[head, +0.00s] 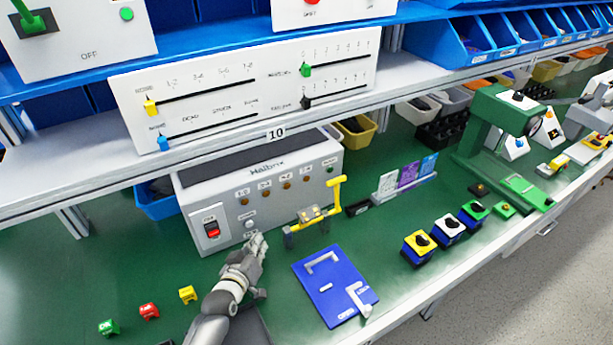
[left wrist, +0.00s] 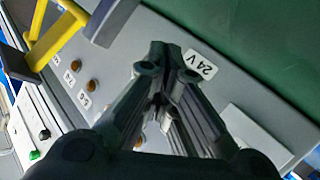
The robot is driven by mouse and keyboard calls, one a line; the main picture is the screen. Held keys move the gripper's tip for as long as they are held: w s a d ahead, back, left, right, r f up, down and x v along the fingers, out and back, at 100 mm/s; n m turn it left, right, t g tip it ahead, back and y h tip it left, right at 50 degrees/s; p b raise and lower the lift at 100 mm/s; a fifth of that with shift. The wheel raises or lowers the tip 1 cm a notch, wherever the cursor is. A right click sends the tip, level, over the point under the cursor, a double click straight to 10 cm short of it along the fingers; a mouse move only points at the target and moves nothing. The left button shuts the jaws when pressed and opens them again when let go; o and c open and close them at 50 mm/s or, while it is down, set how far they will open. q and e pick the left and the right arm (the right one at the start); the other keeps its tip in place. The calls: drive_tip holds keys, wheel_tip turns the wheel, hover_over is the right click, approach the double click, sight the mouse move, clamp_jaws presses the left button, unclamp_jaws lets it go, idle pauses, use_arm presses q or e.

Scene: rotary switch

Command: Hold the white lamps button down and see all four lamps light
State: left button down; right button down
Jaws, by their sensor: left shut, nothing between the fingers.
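The grey tester box (head: 265,165) stands under the shelf. Its front has a row of brown-orange lamps (head: 286,186), which look dull, not glowing. A small pale round button (head: 250,223) sits below the lamps, right of the red rocker switch (head: 211,228). My left gripper (head: 262,239) is shut and empty, just in front of the panel, below and right of that button; contact cannot be told. In the left wrist view the shut fingers (left wrist: 165,60) point over the panel near the "24 V" label (left wrist: 200,64), with brown lamps (left wrist: 92,85) at left. The button is not clear there.
A yellow-handled fixture (head: 315,215) stands close right of my left gripper. A blue board (head: 333,285) lies in front, with several switch blocks (head: 419,246) to its right. Small coloured blocks (head: 149,311) lie at front left. A slider panel (head: 245,90) overhangs above.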

use_arm(q)
drive_tip(key=shift+s+d+p, duration=0.3)
drive_tip(key=shift+s+d, duration=0.1)
drive_tip(key=shift+s, duration=0.2)
drive_tip(key=shift+s+d+p, duration=0.25)
drive_tip(key=shift+s+d, duration=0.15)
drive_tip(key=shift+s, duration=0.2)
drive_tip(key=shift+r, duration=0.1)
